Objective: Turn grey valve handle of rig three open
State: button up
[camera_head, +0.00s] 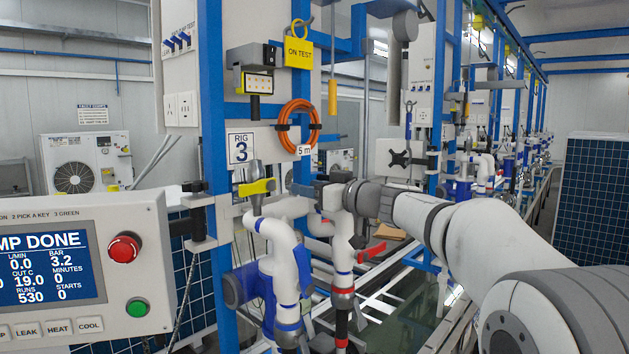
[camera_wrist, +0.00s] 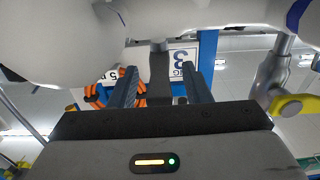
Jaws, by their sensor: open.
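In the wrist view, a dark grey handle (camera_wrist: 158,82) stands between the two fingers of my gripper (camera_wrist: 158,72), near white pipework. The fingers are open, one on each side of it, with gaps visible. In the head view my gripper (camera_head: 308,190) is at rig three's upper pipes, right of the yellow handle (camera_head: 257,187). The grey handle is hard to make out there, largely covered by my gripper.
A red handle (camera_head: 372,252) sits on the white pipe below my wrist. An orange hose coil (camera_head: 298,127) hangs above. A control panel (camera_head: 82,270) with red and green buttons stands at the left, reading "DONE". More rigs line the right.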

jog(key=shift+w+a, duration=0.3)
jog(key=shift+a, duration=0.1)
jog(key=shift+c, duration=0.4)
